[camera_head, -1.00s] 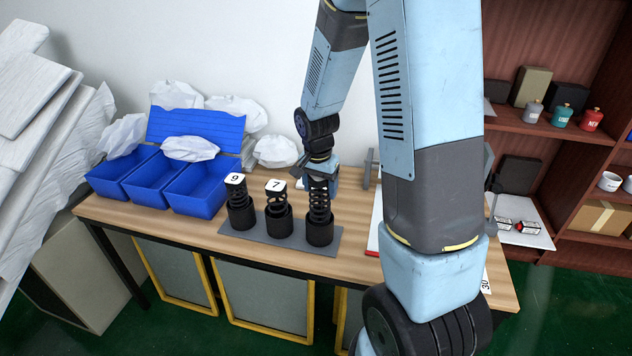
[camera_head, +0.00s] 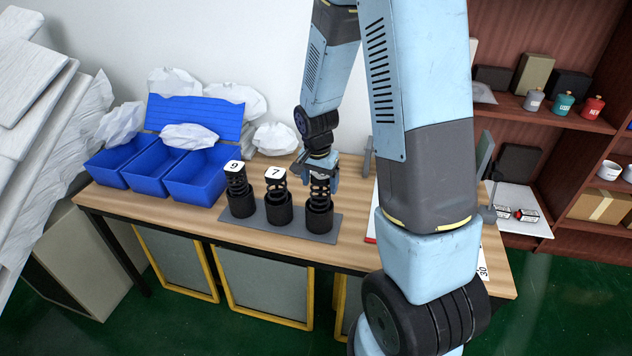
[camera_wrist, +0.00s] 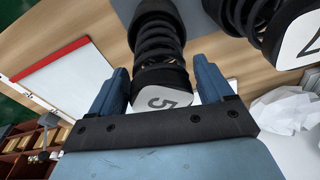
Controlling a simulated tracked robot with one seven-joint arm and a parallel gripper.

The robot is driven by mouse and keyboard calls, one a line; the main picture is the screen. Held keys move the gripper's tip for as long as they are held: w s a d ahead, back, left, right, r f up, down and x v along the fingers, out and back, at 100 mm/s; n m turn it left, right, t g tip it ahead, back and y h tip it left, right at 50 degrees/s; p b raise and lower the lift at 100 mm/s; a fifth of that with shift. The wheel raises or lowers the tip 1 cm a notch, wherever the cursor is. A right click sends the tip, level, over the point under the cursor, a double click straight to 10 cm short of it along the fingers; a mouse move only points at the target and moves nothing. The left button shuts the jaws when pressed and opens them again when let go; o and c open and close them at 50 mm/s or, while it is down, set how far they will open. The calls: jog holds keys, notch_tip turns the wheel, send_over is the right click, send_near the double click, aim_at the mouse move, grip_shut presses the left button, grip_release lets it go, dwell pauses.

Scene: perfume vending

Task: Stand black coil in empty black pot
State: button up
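The black coil (camera_head: 320,188) stands upright in the right-hand black pot (camera_head: 320,218), its lower end inside the rim. Its top is hidden behind my gripper (camera_head: 318,168) in the head view. In the wrist view the coil (camera_wrist: 158,40) has a black cap with a white label marked 5, lying between the two blue fingers of my gripper (camera_wrist: 162,80). The fingers stand on either side of the cap, seemingly with narrow gaps, so my gripper looks open around it.
Coils labelled 9 (camera_head: 235,167) and 7 (camera_head: 275,172) stand in pots to the left, on the same grey mat (camera_head: 330,236). Blue bins (camera_head: 195,180) stand further left. A red-edged white board (camera_wrist: 65,85) lies near the gripper. The wooden table's front edge is close.

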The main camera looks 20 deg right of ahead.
jog(key=o, duration=0.3)
jog(key=r, duration=0.9)
jog(key=s+a+r, duration=0.1)
jog(key=r, duration=0.3)
jog(key=shift+r, duration=0.3)
dwell(0.5)
jog(key=s+r+n+t, duration=0.1)
jog(key=s+r+n, duration=0.2)
jog(key=s+r, duration=0.2)
jog(key=s+r+n+t, duration=0.2)
jog(key=s+r, duration=0.3)
jog(key=s, duration=0.4)
jog(key=s+r+n+t+y, duration=0.1)
jog(key=s+r+n, duration=0.3)
jog(key=s+r, duration=0.2)
jog(key=shift+s+a+t, duration=0.1)
jog(key=shift+s+t, duration=0.2)
jog(key=shift+s, duration=0.35)
